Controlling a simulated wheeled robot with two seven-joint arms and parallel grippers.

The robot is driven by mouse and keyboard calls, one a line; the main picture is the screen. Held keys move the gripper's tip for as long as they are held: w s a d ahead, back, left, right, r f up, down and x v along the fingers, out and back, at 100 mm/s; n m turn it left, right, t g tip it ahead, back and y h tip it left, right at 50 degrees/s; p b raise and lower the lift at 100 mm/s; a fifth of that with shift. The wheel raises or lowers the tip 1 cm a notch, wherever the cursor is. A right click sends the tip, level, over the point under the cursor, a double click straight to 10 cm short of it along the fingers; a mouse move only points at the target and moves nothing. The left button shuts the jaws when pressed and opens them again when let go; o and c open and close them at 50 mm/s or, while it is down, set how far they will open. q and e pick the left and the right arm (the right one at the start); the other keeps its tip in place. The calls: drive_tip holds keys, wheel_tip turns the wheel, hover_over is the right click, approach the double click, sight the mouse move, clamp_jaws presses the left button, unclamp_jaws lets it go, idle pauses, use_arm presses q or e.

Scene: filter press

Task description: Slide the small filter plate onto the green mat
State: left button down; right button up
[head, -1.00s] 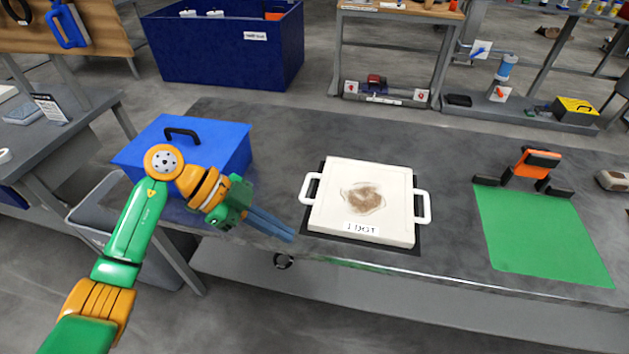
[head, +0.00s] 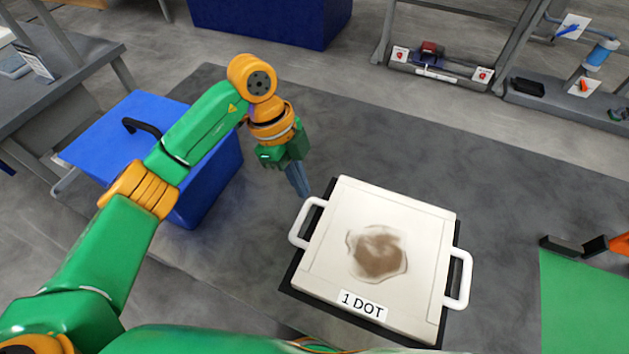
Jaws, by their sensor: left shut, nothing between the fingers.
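The small filter plate (head: 400,225) is a white square with a brown stain in its middle, a white handle on its left and right sides, and a "1 DOT" label. It lies on a black mat (head: 457,238) on the grey table. The green mat (head: 585,305) lies to the right, partly cut off by the frame edge. My left gripper (head: 304,192) is shut and empty, pointing down just beyond the plate's left handle (head: 305,222). I cannot tell whether it touches the table or the handle. My right gripper is not in view.
A blue box with a black handle (head: 85,150) stands on the left, behind my left arm. An orange and black object (head: 590,247) sits at the green mat's back edge. The table (head: 500,165) is clear between plate and green mat.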

sight(317, 222)
use_arm(q)
drive_tip(key=f, duration=0.1)
drive_tip(key=s+f, duration=0.1)
drive_tip(key=f, duration=0.1)
drive_tip(key=shift+s+d, duration=0.3)
drive_tip(key=shift+d, duration=0.05)
drive_tip(key=x, duration=0.5)
drive_tip(key=shift+w+p, duration=0.35)
drive_tip(key=shift+w, duration=0.05)
drive_tip(key=shift+s+f, duration=0.1)
drive_tip(key=shift+s, duration=0.05)
